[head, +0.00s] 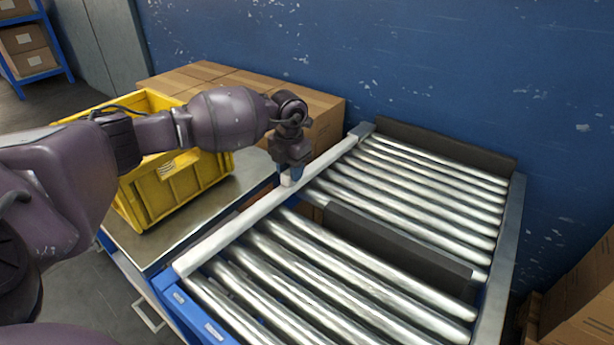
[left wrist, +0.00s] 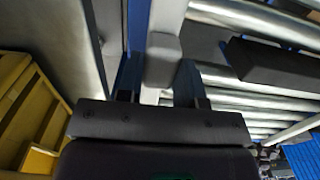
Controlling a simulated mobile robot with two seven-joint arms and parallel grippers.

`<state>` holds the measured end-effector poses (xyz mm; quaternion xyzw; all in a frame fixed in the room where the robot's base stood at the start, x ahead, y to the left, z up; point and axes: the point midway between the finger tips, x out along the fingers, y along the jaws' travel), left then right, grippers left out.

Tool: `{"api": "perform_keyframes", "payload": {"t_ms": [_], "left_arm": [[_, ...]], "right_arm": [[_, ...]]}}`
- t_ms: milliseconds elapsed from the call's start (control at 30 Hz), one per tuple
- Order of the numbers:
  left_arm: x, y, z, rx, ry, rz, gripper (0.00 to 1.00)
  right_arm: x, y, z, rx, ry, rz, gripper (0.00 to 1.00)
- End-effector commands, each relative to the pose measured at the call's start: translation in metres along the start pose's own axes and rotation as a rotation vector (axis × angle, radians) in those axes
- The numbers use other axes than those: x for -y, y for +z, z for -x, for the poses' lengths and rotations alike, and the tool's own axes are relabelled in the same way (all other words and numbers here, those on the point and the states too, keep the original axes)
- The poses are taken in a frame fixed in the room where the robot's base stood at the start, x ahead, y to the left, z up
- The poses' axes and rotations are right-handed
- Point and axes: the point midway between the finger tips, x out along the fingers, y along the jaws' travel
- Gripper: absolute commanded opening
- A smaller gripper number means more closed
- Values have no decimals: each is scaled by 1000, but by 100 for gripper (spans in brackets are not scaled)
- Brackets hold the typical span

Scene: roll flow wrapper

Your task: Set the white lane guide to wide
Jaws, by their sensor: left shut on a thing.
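The white lane guide (head: 240,222) is a long pale bar along the left side of the roller conveyor (head: 345,285). A small pale block (head: 287,181) stands up from it around mid-length. My left gripper (head: 291,174) comes down from above and is shut on this block. In the left wrist view, the two fingers (left wrist: 160,88) stand on either side of the pale block (left wrist: 163,50), with the lane guide (left wrist: 168,15) running on beyond it. The fingers hide part of the block. My right gripper is not in view.
A dark bar (head: 390,245) lies across the middle of the rollers, and another dark strip (head: 445,147) stands at the far end. A yellow crate (head: 185,185) sits on the metal table (head: 195,215) at left. Cardboard boxes (head: 320,108) stand behind, near the blue wall.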

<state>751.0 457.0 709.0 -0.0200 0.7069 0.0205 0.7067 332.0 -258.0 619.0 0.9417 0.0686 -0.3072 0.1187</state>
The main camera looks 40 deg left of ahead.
Motion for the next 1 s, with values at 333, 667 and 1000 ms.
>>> {"api": "perform_keyframes", "payload": {"t_ms": [333, 667, 1000], "left_arm": [[-8, 0, 0, 0, 5, 1, 0], [-6, 0, 0, 0, 2, 1, 60], [-6, 1, 21, 7, 0, 0, 60]], "right_arm": [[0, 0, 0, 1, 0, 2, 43], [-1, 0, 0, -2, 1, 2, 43], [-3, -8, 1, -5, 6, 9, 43]]}}
